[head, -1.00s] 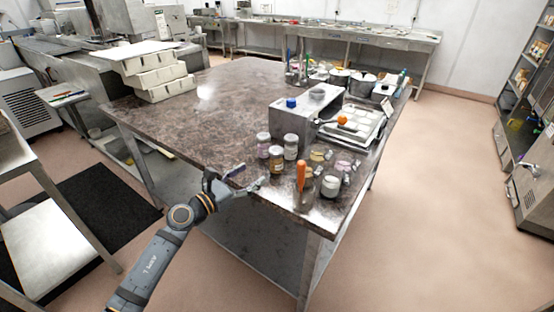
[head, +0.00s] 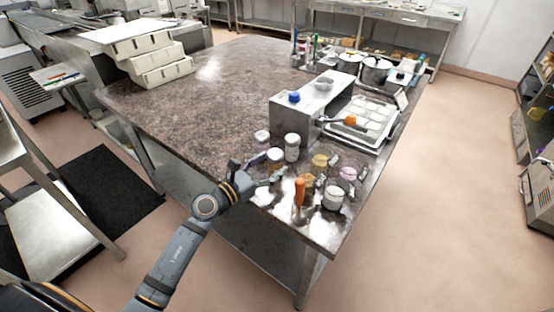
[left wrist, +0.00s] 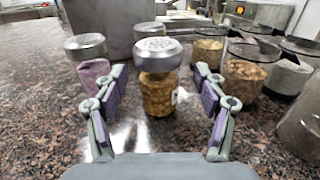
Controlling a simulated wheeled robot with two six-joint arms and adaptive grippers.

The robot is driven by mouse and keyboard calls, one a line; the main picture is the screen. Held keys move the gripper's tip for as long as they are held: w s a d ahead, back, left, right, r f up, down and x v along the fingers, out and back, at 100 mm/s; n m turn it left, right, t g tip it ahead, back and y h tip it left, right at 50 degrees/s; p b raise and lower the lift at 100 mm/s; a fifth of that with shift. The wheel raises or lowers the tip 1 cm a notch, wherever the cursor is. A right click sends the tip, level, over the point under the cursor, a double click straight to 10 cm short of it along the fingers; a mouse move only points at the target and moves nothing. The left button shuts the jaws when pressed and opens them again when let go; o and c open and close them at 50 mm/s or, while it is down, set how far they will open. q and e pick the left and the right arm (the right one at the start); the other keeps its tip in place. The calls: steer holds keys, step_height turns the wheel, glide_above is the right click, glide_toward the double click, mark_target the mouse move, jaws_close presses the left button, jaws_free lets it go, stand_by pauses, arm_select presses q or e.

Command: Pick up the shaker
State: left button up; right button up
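A shaker (left wrist: 158,92) with a perforated metal lid and yellow-brown contents stands upright in the middle of the left wrist view. It also shows in the head view (head: 275,154), near the table's front edge. My left gripper (left wrist: 158,85) is open, with one finger on each side of this shaker. A gap shows between each finger and the jar. In the head view my left gripper (head: 262,171) reaches in from the front left. A pink-filled shaker (left wrist: 90,65) stands to the left, close to the left finger. Another metal-lidded jar (left wrist: 149,30) stands behind. My right gripper is not in view.
Several jars, including a brown-filled glass (left wrist: 245,75), stand close to the right finger. An orange-handled tool (head: 299,192) and a white jar (head: 333,196) are near the front corner. A metal box (head: 308,103) stands behind.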

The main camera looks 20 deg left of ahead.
arm_select(q)
steer(key=shift+a, duration=0.1)
steer(key=c, duration=0.5)
steer(key=shift+w+f, duration=0.1)
steer(key=shift+w, duration=0.05)
steer(key=shift+c, duration=1.1)
steer(key=c, duration=0.5)
steer(key=shift+c, duration=0.4)
steer(key=shift+r, duration=0.25)
step_height(320, 180, up, 18)
steer(key=p, duration=0.7)
steer(key=shift+f, duration=0.2)
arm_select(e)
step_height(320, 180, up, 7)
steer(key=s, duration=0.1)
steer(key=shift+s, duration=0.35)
